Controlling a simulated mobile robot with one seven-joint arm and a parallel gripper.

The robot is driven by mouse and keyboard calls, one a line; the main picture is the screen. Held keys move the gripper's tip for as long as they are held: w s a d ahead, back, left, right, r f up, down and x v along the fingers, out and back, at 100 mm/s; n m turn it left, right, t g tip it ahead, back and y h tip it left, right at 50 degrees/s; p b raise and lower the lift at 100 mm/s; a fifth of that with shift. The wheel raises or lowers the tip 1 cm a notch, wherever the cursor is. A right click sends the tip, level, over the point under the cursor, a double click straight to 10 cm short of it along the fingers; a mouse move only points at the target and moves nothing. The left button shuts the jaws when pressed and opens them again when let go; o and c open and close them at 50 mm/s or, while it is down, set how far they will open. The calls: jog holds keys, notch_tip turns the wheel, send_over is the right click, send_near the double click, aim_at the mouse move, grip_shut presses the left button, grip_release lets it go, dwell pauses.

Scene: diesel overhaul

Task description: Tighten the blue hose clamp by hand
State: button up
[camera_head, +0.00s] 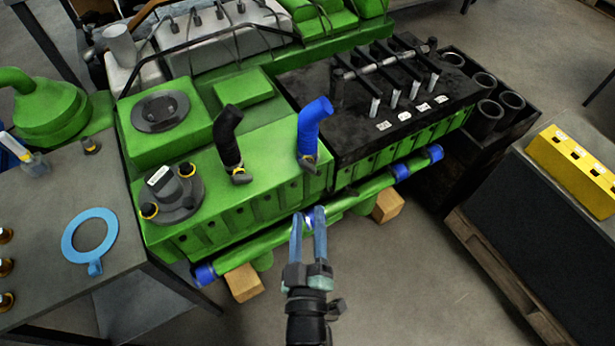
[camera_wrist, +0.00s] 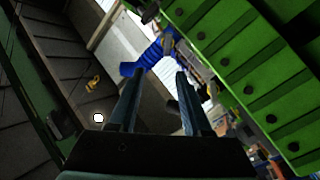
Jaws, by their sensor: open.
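The blue hose (camera_head: 313,122) stands bent and upright on the green engine block. A clamp (camera_head: 308,160) with a small grey and yellowish screw piece sits around its base. In the wrist view the ribbed blue hose (camera_wrist: 148,57) shows beyond the fingertips, with a brownish-grey piece (camera_wrist: 168,42) at its end, probably the clamp. My gripper (camera_head: 308,211) is open and empty, in front of the engine's near side and below the clamp in the picture. It also shows in the wrist view (camera_wrist: 160,73), with a gap between its fingers. It appears apart from the clamp.
A black hose (camera_head: 228,135) with a similar clamp (camera_head: 239,176) stands left of the blue one. A green pipe (camera_head: 350,197) with blue joints runs along the engine's near side. A table (camera_head: 60,185) with a blue ring (camera_head: 108,237) is at left. Floor is clear at front centre.

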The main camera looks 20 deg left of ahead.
aim_at(307, 169)
jog(key=x, duration=0.4)
jog(key=f+x, duration=0.1)
jog(key=x, duration=0.7)
jog(key=shift+s+a+f+p, duration=0.1)
jog(key=shift+a+f+p, duration=0.2)
jog(key=shift+p, duration=0.1)
grip_shut()
